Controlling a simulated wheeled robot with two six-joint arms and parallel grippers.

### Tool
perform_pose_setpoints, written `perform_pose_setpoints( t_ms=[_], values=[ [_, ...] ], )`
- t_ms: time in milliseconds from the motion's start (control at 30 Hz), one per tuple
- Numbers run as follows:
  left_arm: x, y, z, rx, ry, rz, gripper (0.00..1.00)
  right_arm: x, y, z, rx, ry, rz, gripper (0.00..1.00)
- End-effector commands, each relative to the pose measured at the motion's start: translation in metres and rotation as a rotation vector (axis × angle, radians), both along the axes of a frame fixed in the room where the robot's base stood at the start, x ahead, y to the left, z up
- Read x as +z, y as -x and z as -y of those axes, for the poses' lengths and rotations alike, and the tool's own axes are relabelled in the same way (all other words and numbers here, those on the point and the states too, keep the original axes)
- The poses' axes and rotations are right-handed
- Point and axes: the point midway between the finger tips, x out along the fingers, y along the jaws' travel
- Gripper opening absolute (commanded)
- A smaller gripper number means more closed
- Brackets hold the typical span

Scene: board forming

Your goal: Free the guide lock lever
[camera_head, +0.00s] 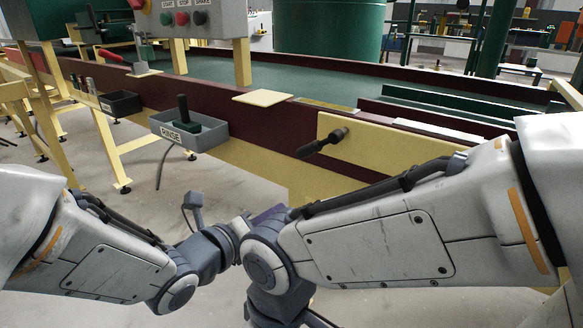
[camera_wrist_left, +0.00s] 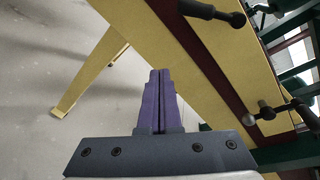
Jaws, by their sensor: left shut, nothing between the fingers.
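A black lever (camera_head: 322,143) with a round knob end sticks out from a yellow plate (camera_head: 375,148) on the side of the conveyor in the head view; no label on it is readable. A black lever (camera_wrist_left: 212,10) also shows at the top of the left wrist view, and a second dark lever (camera_wrist_left: 268,112) at its right. My left gripper (camera_head: 268,214) shows only as a bit of purple finger, partly hidden by my arms, below the lever. In the left wrist view its purple fingers (camera_wrist_left: 158,76) are together and empty, apart from both levers. My right fingers are not visible.
A grey RINSE tray (camera_head: 205,138) and a small black tray (camera_head: 120,103) hang on the conveyor's near side. A red-handled clamp (camera_head: 113,57) and a button box (camera_head: 195,20) stand further left. My forearms cross the foreground. The floor (camera_head: 150,205) before the conveyor is open.

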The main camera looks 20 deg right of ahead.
Motion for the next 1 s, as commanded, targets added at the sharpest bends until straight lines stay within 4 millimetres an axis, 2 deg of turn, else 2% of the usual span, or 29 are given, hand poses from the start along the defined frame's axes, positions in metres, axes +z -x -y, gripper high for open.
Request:
perform_pose_setpoints(
  t_ms=[100, 200, 367, 567, 633, 900, 933, 1000],
  values=[
    [0.010, 0.002, 0.008, -0.080, -0.024, 0.192, 0.00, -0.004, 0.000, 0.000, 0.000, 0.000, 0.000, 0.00],
    [0.017, 0.004, 0.011, -0.110, -0.032, 0.280, 0.00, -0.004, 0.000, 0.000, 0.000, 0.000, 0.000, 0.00],
    [0.023, 0.001, 0.018, -0.122, -0.036, 0.309, 0.00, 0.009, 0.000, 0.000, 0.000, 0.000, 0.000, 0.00],
    [0.024, -0.009, 0.032, -0.120, -0.037, 0.303, 0.00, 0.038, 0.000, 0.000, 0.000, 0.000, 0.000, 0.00],
    [0.017, -0.017, 0.045, -0.122, -0.034, 0.310, 0.00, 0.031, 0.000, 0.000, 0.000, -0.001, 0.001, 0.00],
    [0.014, -0.051, 0.092, -0.120, -0.033, 0.310, 0.00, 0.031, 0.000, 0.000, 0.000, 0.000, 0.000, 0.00],
    [0.014, -0.054, 0.097, -0.119, -0.033, 0.310, 0.00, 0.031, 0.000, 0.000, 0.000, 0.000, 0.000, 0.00],
    [0.028, -0.064, 0.091, -0.113, -0.032, 0.312, 0.00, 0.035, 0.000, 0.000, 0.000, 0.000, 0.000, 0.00]
  ],
)
